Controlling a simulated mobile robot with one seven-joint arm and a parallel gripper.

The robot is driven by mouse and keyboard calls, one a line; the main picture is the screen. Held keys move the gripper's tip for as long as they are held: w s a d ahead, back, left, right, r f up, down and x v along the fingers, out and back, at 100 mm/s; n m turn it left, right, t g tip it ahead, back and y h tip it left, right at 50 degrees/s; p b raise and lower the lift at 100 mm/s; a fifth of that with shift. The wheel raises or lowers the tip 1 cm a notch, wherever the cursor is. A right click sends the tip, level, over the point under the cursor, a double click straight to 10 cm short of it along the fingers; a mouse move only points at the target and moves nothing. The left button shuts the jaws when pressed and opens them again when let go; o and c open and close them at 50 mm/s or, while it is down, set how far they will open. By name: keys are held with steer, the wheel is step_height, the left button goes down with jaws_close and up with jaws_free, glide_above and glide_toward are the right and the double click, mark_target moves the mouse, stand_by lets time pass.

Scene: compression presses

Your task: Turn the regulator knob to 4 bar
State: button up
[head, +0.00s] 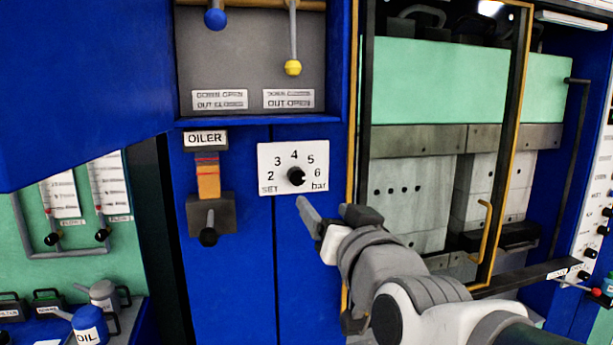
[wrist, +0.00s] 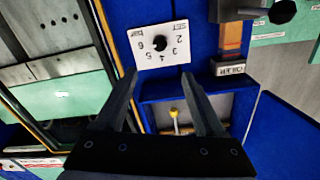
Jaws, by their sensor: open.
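The regulator knob (head: 296,176) is a small black round knob on a white dial plate (head: 268,160) marked SET, 2, 3, 4, 5, 6 and bar. The plate is on the blue front of the machine. I cannot read the knob's setting clearly. My gripper (head: 325,205) is open and empty, to the lower right of the knob in the head view. In the wrist view the picture is upside down; the knob (wrist: 160,43) shows beyond the gap between the open fingers (wrist: 160,75), clear of them.
The oiler (head: 208,180), with an orange tube and black knob, is left of the dial. Above is a recess with a blue ball lever (head: 215,18) and a yellow ball lever (head: 293,67). A yellow-framed press door (head: 520,100) stands to the right.

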mark_target(298, 178)
steer(key=p+x, duration=0.3)
steer(key=x, duration=1.4)
steer(key=shift+w+f+p, duration=0.1)
steer(key=shift+w+p, duration=0.05)
steer(key=shift+p, duration=0.25)
jaws_close()
